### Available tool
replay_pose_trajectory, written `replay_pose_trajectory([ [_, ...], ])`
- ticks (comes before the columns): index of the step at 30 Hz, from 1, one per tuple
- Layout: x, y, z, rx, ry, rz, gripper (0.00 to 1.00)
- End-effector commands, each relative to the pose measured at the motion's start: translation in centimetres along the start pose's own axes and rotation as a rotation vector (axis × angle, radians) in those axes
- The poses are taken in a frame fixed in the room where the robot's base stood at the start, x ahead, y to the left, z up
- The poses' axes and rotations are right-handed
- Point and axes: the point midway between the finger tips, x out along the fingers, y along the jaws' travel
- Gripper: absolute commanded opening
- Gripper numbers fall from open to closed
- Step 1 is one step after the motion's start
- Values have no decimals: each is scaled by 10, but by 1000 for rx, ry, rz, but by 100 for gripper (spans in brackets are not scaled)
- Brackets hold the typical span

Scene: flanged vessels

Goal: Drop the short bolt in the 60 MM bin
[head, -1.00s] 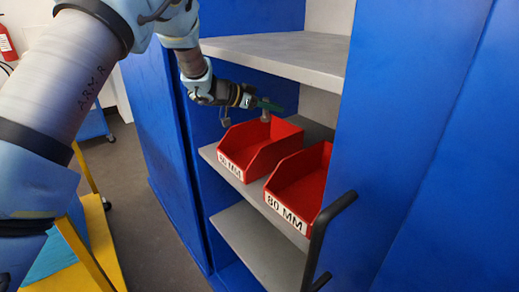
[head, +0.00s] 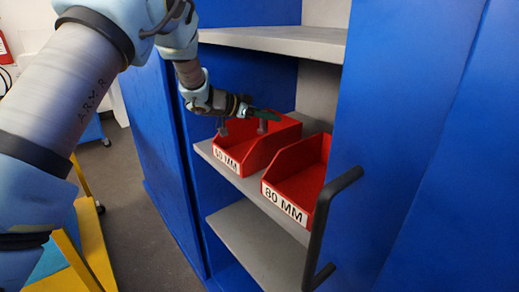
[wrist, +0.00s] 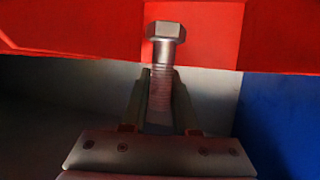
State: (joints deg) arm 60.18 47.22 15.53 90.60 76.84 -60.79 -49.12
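The red 60 MM bin (head: 256,153) stands on the cabinet's middle shelf, its white label facing front. My gripper (head: 266,114) is over this bin, close to its rim height. It is shut on the short bolt (head: 262,126), a grey metal bolt that hangs at the bin's opening in the head view. In the wrist view, the bolt's hex head (wrist: 165,32) points away from the gripper, and its threaded shank runs between the two fingers (wrist: 162,105). Red bin wall shows behind the bolt head there. The bin's floor is mostly hidden.
A red 80 MM bin (head: 285,202) stands to the right on the same grey shelf (head: 235,176). An upper shelf (head: 285,41) lies above my gripper. The blue door (head: 400,130) with a black handle (head: 322,225) is at the right.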

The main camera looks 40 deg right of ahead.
Motion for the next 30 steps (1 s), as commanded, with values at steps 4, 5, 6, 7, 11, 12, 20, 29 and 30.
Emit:
replay_pose_trajectory([
  [4, 0, 0, 0, 0, 0, 0, 46],
  [5, 0, 0, 0, 0, 0, 0, 49],
  [6, 0, 0, 0, 0, 0, 0, 53],
  [7, 0, 0, 0, 0, 0, 0, 57],
  [11, 0, 0, 0, 0, 0, 0, 59],
  [12, 0, 0, 0, 0, 0, 0, 59],
  [20, -12, -1, 1, -1, 1, -2, 59],
  [29, -70, -1, 2, 1, 1, -4, 59],
  [30, -77, -1, 2, 1, 1, -4, 59],
])
